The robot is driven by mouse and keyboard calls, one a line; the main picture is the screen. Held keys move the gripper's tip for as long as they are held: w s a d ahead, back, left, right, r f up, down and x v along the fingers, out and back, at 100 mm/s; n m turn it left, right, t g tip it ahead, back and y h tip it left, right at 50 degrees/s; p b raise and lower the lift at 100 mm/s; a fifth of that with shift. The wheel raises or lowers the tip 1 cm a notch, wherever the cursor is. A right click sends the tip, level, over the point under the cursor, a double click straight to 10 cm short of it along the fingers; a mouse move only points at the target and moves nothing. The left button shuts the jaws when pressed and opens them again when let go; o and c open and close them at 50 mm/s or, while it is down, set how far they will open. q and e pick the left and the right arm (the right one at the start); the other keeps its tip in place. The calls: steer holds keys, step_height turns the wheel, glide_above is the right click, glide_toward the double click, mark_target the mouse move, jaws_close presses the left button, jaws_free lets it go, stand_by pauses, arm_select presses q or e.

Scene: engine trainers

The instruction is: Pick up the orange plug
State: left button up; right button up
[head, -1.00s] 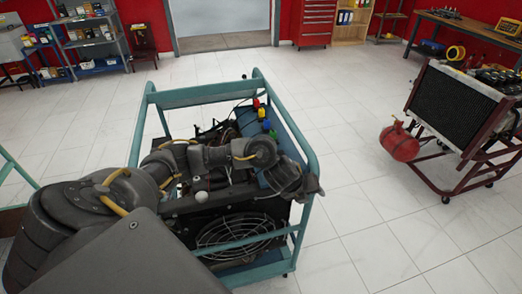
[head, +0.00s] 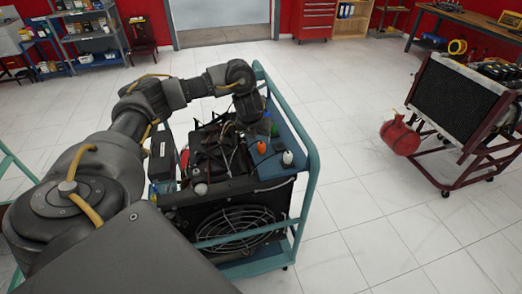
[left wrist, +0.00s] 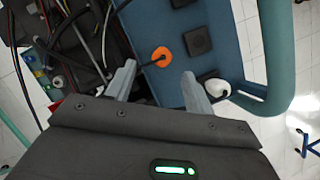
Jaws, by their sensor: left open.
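The orange plug (head: 262,148) sits on a blue panel (head: 270,169) along the right side of the teal-framed engine stand. In the left wrist view the orange plug (left wrist: 161,56) is round, with a dark cable running to its left. My left gripper (left wrist: 158,85) is open and empty. The plug appears between and beyond its two grey fingertips, not gripped. In the head view my left gripper (head: 252,112) hangs over the panel, just beyond the orange plug; its fingertips are hard to make out. My right gripper is not in view.
A white plug (head: 287,158) sits to the right of the orange one, and a green plug (head: 274,130) lies farther back. Dark square sockets (left wrist: 197,40) are beside the orange plug. The stand's teal rail (head: 303,140) borders the panel. Loose cables cover the engine.

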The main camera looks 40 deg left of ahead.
mark_target(261, 144)
arm_select(q)
steer(key=x, duration=0.2)
steer(key=shift+w+f, duration=0.1)
steer(key=shift+f, duration=0.15)
steer(key=shift+f+b, duration=0.25)
steer(key=shift+b, duration=0.15)
steer(key=x, duration=0.4)
steer(key=shift+w+f, duration=0.3)
steer(key=shift+r, duration=0.1)
steer(key=shift+c, duration=0.5)
steer(key=c, duration=1)
